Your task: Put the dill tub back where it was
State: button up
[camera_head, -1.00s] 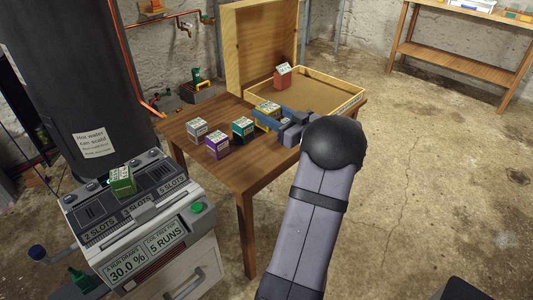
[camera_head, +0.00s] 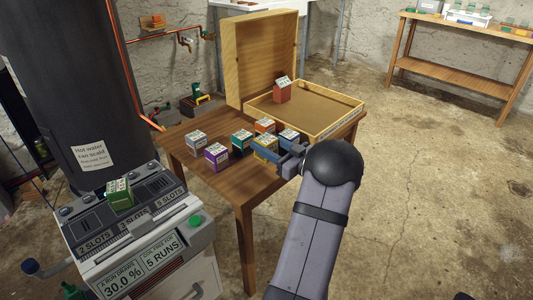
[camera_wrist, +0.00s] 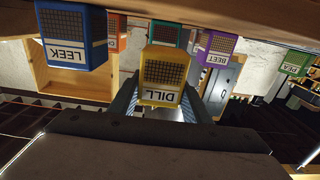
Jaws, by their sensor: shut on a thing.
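The yellow dill tub (camera_head: 265,150) is at the front edge of the wooden table, near the other tubs. In the wrist view the dill tub (camera_wrist: 163,78) shows its DILL label upside down. My gripper (camera_head: 278,152) reaches in from the right and is shut on the dill tub. In the wrist view its fingers (camera_wrist: 160,100) lie on both sides of the tub. I cannot tell whether the tub's base touches the table.
The blue leek tub (camera_wrist: 72,38), orange tub (camera_head: 265,126), teal tub (camera_head: 241,140), purple beet tub (camera_head: 217,154) and grey tub (camera_head: 197,139) stand close by. A red tub (camera_head: 282,93) stands in the open wooden case (camera_head: 335,128). A green tub (camera_head: 119,192) sits on the slotted machine (camera_head: 160,250).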

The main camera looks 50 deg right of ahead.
jog(key=shift+f+b, duration=0.35)
jog(key=shift+f, duration=1.3)
jog(key=shift+f, duration=0.1)
jog(key=o, duration=1.1)
jog(key=shift+c, duration=0.2)
jog(key=shift+s, duration=0.2)
jog(key=s+p, duration=0.1)
jog(key=s, duration=1)
jog(key=shift+s, duration=0.35)
